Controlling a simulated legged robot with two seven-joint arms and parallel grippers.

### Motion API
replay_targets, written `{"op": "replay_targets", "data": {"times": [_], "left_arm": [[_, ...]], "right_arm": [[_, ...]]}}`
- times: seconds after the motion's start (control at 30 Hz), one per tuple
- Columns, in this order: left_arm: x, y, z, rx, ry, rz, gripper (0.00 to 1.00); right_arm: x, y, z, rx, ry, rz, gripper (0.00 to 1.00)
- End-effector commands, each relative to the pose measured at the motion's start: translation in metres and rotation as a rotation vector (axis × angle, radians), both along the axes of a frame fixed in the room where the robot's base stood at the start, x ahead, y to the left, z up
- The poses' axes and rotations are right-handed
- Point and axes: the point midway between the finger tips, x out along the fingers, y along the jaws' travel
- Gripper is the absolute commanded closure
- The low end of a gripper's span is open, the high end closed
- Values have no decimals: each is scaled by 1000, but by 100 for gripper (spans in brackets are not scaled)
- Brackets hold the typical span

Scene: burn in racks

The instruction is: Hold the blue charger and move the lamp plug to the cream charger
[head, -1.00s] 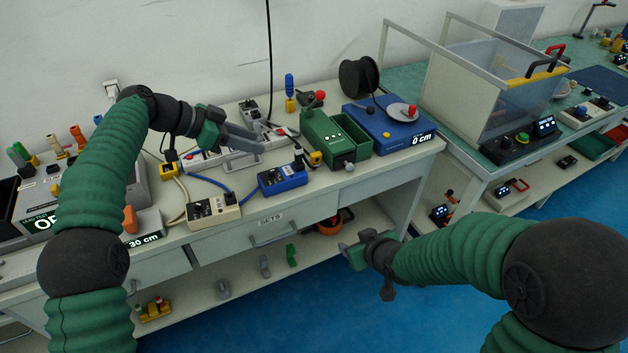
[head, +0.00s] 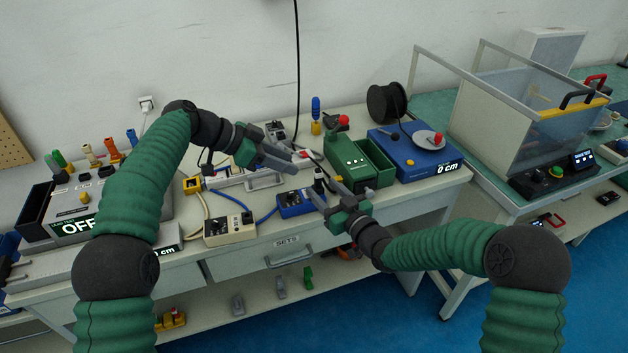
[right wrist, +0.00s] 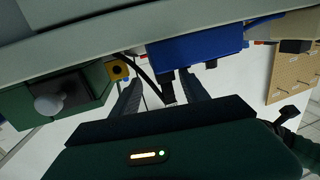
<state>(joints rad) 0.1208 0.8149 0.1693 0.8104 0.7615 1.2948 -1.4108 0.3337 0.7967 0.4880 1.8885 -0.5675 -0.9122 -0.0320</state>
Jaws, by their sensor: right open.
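The blue charger (head: 294,205) lies near the bench's front edge, with a blue cable running from its left. A black plug (head: 318,181), which looks like the lamp plug, stands at its right end. The cream charger (head: 231,229) lies to the left, nearer the front edge. My right gripper (head: 323,192) is at the plug; in the right wrist view its open fingers (right wrist: 163,90) have the black plug (right wrist: 168,92) between them, below the blue charger (right wrist: 195,50) in that picture. My left gripper (head: 285,163) is above and behind the blue charger, apart from it; its jaw gap is unclear.
A green box (head: 350,160) stands close right of my right gripper, with a blue unit (head: 405,165) beyond. A power strip (head: 240,178) and yellow socket block (head: 192,185) lie behind the chargers. The grey OFF unit (head: 110,215) is at left.

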Motion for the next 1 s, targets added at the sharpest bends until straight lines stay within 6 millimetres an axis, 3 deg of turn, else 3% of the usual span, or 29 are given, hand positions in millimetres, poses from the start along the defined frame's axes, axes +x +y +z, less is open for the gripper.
{"op": "replay_targets", "data": {"times": [0.1, 0.3, 0.63, 1.0], "left_arm": [[0, 2, 0, -1, 1, 2, 64], [0, 3, 0, -2, 0, 2, 64], [0, 1, 0, 0, 0, 1, 64], [0, 2, 0, -1, 1, 2, 64]], "right_arm": [[23, 16, -1, 1, -1, 3, 47], [47, 30, -2, -1, 0, 1, 47], [52, 30, -3, 0, 1, 1, 49], [51, 31, -3, -1, 0, 1, 97]]}}
